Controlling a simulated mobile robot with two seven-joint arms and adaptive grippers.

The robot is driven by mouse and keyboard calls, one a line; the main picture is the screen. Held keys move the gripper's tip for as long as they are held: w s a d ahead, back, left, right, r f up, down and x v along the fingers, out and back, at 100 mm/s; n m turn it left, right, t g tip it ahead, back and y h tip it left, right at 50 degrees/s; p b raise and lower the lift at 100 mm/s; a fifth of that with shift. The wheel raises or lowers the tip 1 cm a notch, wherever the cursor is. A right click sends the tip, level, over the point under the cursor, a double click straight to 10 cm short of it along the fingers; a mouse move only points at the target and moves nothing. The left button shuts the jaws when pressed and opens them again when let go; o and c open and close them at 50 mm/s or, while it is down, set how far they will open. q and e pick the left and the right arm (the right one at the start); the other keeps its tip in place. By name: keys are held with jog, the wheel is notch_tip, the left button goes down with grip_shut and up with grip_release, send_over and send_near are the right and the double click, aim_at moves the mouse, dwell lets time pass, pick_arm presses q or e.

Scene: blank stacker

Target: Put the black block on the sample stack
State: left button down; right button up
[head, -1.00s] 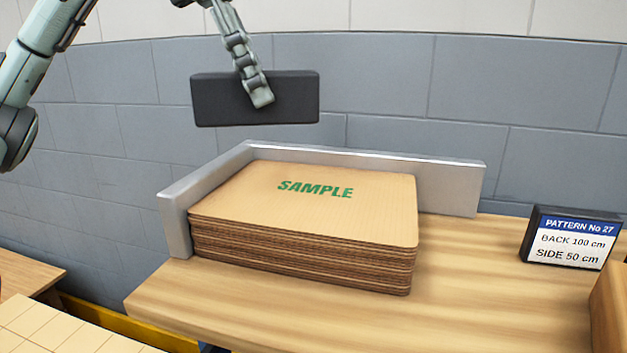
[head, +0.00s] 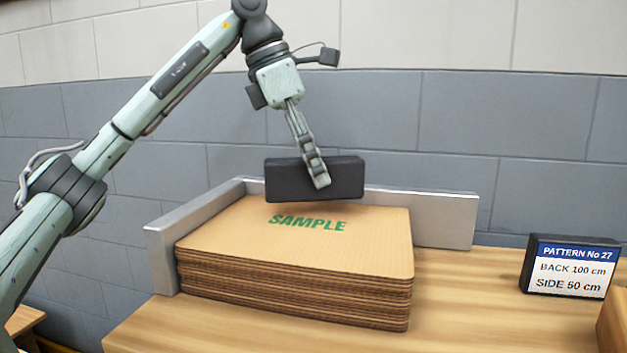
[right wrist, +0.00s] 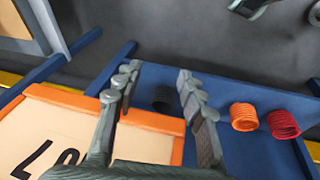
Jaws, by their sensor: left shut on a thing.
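The black block (head: 290,182) is a dark oblong held in my left gripper (head: 318,180), which is shut on it from above. The block appears just above the back part of the sample stack; whether it touches the stack I cannot tell. The sample stack (head: 295,292) is a pile of brown cardboard sheets marked SAMPLE in green on top.
A metal corner fence (head: 445,218) stands behind and left of the stack on the wooden table (head: 455,310). A sign (head: 570,266) reading PATTERN No 27 stands at right. The right wrist view shows an orange-edged board (right wrist: 60,125) and orange (right wrist: 243,117) and red (right wrist: 283,124) coils.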

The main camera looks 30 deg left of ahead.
pick_arm(q)
notch_tip(320, 180, down, 2)
jog(key=shift+f, duration=0.15)
pick_arm(e)
jog(key=shift+r, duration=0.3)
pick_arm(q)
jog(key=shift+f, duration=0.15)
jog(key=c, duration=1)
grip_release()
pick_arm(e)
jog(key=shift+r, duration=0.2)
